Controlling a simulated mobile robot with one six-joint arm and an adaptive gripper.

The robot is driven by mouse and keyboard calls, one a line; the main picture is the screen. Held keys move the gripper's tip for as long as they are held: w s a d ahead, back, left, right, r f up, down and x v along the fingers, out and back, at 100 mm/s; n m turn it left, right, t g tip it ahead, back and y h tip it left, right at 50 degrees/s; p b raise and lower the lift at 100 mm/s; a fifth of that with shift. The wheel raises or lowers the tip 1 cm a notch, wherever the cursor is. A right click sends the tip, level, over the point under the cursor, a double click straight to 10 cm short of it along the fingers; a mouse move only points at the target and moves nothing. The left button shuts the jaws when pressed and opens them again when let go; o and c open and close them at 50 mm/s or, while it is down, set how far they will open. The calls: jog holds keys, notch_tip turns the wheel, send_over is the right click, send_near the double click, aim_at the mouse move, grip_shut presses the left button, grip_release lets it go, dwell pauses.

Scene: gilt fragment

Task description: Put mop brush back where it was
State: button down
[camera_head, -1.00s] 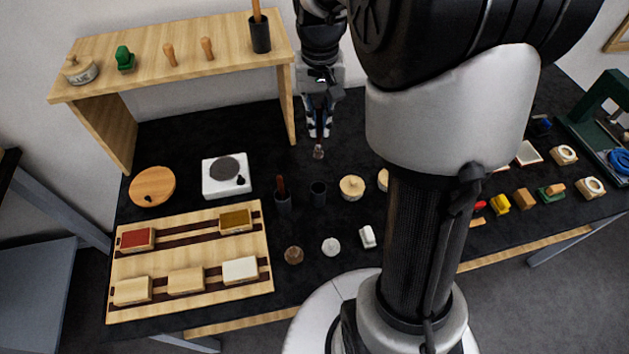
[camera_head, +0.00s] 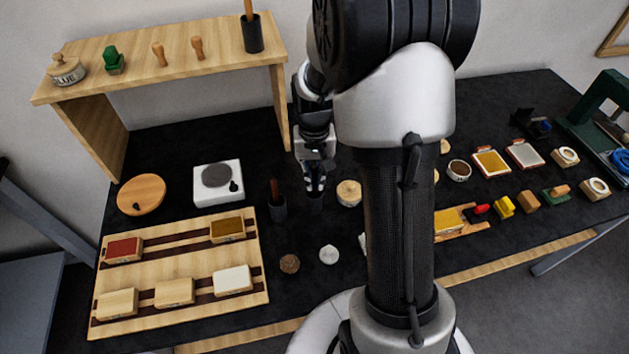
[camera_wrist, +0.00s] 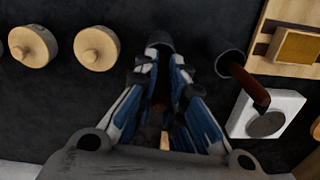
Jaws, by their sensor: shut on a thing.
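My gripper (camera_head: 314,188) is shut on the mop brush, and its fingertips are right at a dark cup (camera_head: 315,201) on the black table. In the wrist view the fingers (camera_wrist: 163,72) point at this cup (camera_wrist: 160,40). Only a little of the mop brush (camera_wrist: 160,98) shows, brown and dim between the fingers. Its far end is hidden, so I cannot tell how deep it sits in the cup. A second dark cup (camera_head: 278,209) stands just left, with a red-brown handle (camera_head: 275,190) leaning out; it also shows in the wrist view (camera_wrist: 230,64).
A round wooden lidded pot (camera_head: 348,193) stands close to the right of the gripper. A white scale-like device (camera_head: 218,183) and a wooden rack with blocks (camera_head: 180,262) are left. A wooden shelf (camera_head: 180,52) stands behind. My arm hides part of the table.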

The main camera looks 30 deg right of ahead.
jog(key=shift+f, duration=0.65)
jog(key=shift+f, duration=0.15)
jog(key=c, duration=1.7)
grip_release()
